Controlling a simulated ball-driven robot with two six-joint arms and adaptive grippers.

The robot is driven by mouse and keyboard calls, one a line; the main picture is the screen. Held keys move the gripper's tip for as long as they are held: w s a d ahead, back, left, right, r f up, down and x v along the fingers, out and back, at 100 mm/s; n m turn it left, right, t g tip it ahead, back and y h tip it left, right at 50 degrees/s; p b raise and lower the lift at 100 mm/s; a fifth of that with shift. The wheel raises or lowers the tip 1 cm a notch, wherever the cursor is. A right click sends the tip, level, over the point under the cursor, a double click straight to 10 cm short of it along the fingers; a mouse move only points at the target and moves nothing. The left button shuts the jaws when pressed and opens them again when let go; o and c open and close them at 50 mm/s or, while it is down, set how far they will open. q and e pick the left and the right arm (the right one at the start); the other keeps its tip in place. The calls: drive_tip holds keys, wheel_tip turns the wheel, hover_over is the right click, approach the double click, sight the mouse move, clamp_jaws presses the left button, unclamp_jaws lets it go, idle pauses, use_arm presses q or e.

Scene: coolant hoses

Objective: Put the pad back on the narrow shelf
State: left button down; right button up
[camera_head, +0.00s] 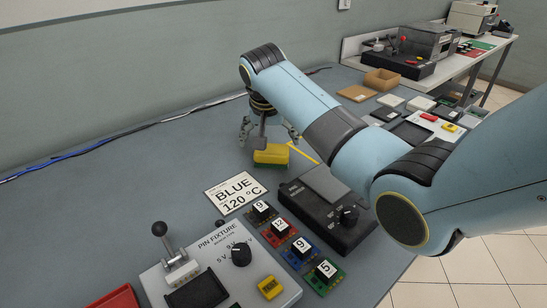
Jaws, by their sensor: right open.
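I cannot make out a narrow shelf with certainty. My left gripper does not show.
Trays and a cardboard box (381,79) lie at the back right.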

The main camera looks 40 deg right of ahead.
sight(272, 149)
drive_tip(key=x, duration=0.5)
drive_tip(key=shift+d+f+b, duration=0.15)
drive_tip(key=shift+f+b, duration=0.2)
drive_tip(key=shift+f, duration=0.05)
drive_tip(key=shift+s+r, duration=0.1)
drive_tip(key=c, duration=1.1)
